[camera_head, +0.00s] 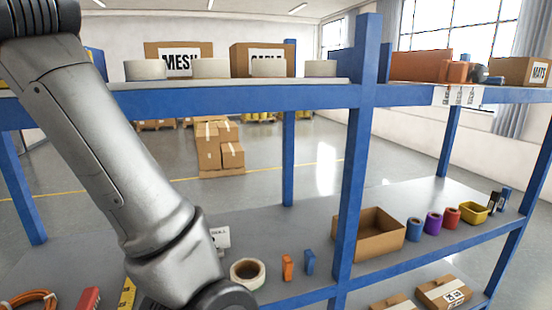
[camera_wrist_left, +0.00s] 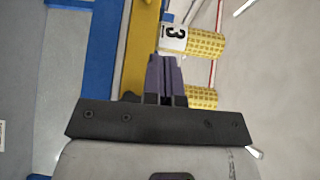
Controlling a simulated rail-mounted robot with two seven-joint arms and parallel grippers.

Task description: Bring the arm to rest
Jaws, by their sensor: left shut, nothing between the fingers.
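My left arm (camera_head: 100,150) comes in from the upper left in the head view and slants down across the shelf rack to the lower middle. Its gripper is out of that view. In the left wrist view my left gripper (camera_wrist_left: 166,62) has its two dark fingers together, shut with nothing between them. A yellow upright (camera_wrist_left: 138,50) and yellow rollers (camera_wrist_left: 205,43) show beyond the fingers, one by a white label with a 3. I cannot tell how far off they are. My right gripper is in neither view.
A blue shelf rack (camera_head: 350,190) stands ahead. Its lower shelf holds a tape roll (camera_head: 247,273), an open cardboard box (camera_head: 366,238), coloured rolls (camera_head: 433,222) and a yellow bin (camera_head: 473,213). The upper shelf carries labelled boxes (camera_head: 178,58). Stacked cartons (camera_head: 220,148) stand on the floor behind.

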